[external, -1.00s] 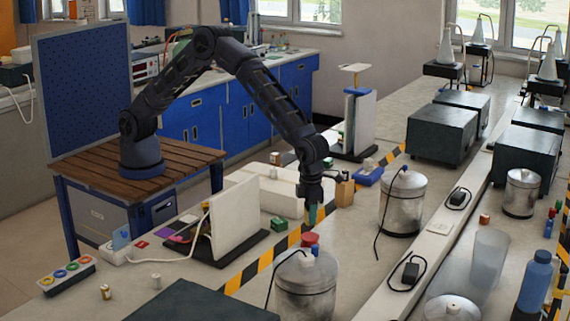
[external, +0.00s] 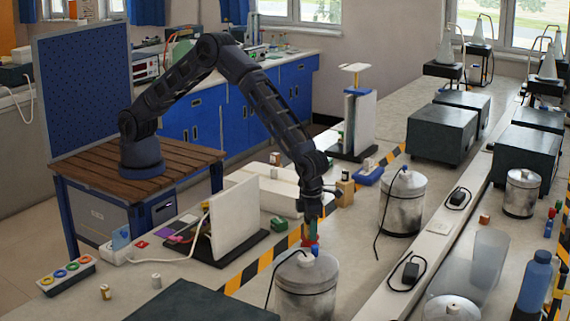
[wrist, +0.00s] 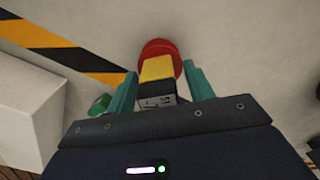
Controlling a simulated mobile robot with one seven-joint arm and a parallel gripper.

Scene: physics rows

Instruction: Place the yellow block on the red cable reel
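The red cable reel (wrist: 160,48) shows as a round red shape at the top middle of the wrist view. In the external view it is a small red patch (external: 308,243) behind a metal canister, mostly covered by my gripper. The yellow block (wrist: 157,68) lies over the reel in the wrist view, between my fingers; a dark, lettered face shows on its near side. I cannot tell whether it rests on the reel. My gripper (wrist: 160,82) has its teal fingers apart, with a visible gap at the block's right side. It points down at the reel in the external view (external: 313,236).
A metal canister (external: 305,287) stands close in front of the reel. A white panel on a black base (external: 236,219) and a green block (external: 279,224) are to the left. Black-and-yellow tape (external: 262,265) crosses the bench. Another canister (external: 403,203) stands to the right.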

